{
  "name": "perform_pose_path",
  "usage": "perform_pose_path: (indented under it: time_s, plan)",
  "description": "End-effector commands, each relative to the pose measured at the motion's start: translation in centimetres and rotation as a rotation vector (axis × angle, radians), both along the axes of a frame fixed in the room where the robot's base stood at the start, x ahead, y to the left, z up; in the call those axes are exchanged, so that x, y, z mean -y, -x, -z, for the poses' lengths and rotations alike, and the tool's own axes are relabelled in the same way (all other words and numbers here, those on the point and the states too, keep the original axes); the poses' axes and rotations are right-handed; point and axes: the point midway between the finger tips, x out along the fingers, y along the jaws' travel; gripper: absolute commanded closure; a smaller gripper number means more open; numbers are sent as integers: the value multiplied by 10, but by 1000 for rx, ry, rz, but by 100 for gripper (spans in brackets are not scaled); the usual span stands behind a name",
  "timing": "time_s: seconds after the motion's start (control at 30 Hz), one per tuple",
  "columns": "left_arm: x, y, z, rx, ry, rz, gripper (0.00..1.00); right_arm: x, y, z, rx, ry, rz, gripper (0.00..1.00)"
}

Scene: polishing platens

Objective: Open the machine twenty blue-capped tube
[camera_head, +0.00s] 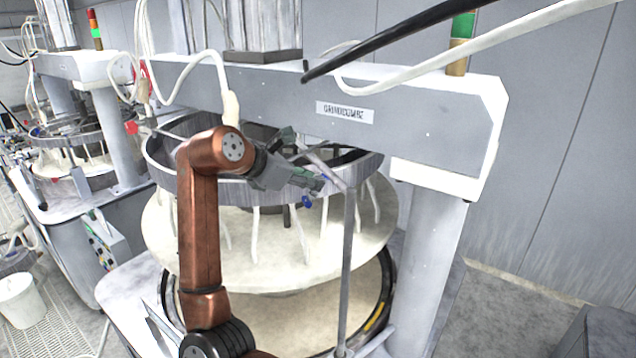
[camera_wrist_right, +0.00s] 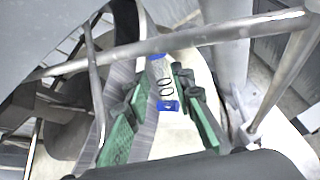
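My right gripper (camera_head: 312,183) is at the front rim of the upper ring of the near polishing machine (camera_head: 425,115). In the right wrist view its green-padded fingers (camera_wrist_right: 162,85) stand apart. A small clear tube with blue ends (camera_wrist_right: 164,84) shows in the gap between them, with visible space on both sides. Dark loops show along the tube. In the head view a small blue piece (camera_head: 307,202) shows just below the fingers, with the rest of the tube hard to make out. My left gripper is not in view.
A grey upright rod (camera_head: 348,270) stands just right of my right gripper. Metal bars (camera_wrist_right: 170,43) cross in front of the fingers in the wrist view. White hoses hang above the cream platen (camera_head: 270,250). A second machine (camera_head: 75,120) and a white bucket (camera_head: 22,300) are at left.

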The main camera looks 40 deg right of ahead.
Motion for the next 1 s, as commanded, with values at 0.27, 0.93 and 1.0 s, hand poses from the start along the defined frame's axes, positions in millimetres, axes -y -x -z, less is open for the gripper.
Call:
perform_pose_path:
  time_s: [0.27,0.93,1.0]
  plan:
    - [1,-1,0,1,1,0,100,-45,7,-29,0,0,-4,78]
    - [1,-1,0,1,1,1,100,-60,10,-38,0,0,-2,90]
    - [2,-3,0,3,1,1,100,-61,9,-38,1,1,-5,95]
